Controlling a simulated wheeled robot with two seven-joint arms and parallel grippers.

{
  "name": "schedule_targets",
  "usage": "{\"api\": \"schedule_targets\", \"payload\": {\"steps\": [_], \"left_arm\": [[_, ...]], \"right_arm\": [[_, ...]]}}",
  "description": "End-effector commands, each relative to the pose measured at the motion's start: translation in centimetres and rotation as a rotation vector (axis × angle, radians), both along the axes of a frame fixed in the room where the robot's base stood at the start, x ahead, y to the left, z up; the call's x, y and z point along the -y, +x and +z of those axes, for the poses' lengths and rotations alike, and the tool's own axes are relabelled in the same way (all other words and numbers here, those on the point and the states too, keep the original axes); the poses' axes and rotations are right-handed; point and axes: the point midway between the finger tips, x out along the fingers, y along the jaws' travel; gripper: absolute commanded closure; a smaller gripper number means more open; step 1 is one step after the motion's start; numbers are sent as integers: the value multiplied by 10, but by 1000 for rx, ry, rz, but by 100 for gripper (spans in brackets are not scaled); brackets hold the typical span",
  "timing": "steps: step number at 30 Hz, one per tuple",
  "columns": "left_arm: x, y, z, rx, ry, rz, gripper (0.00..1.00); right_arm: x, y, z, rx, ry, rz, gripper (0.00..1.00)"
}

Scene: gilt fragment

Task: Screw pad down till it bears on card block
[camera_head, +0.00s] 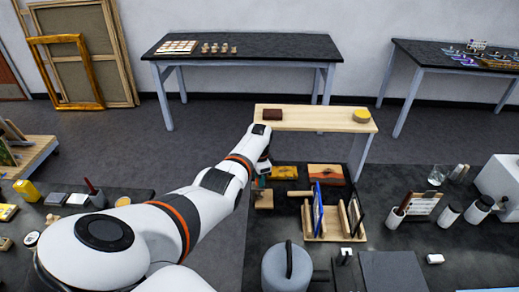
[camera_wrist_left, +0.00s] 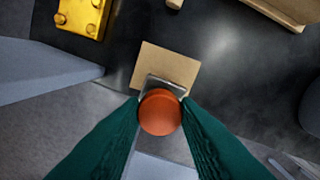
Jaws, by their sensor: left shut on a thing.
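My left gripper (camera_head: 261,181) reaches over the far left edge of the dark work table in the head view. In the left wrist view its two green fingers (camera_wrist_left: 160,110) are shut on a round orange knob (camera_wrist_left: 160,113). A grey metal piece (camera_wrist_left: 166,84) shows just beyond the knob, over a flat tan block (camera_wrist_left: 183,70), which looks like the card block. A tan block also shows below the gripper in the head view (camera_head: 265,201). The pad is hidden under the knob, so I cannot tell whether it touches the block. My right gripper is not in view.
A gilt piece (camera_wrist_left: 84,17) lies near the block; it also shows in the head view (camera_head: 284,172). A wooden rack (camera_head: 334,237) with upright panels stands to the right. A grey can (camera_head: 287,268) stands nearer. A pale bench (camera_head: 315,118) stands behind.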

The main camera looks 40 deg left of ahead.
Motion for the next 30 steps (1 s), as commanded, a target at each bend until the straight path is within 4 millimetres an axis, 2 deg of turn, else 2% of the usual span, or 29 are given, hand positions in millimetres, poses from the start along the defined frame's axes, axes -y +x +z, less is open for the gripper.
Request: {"api": "schedule_targets", "payload": {"steps": [30], "left_arm": [[-2,2,2,6,6,-966,94]], "right_arm": [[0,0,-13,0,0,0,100]]}}
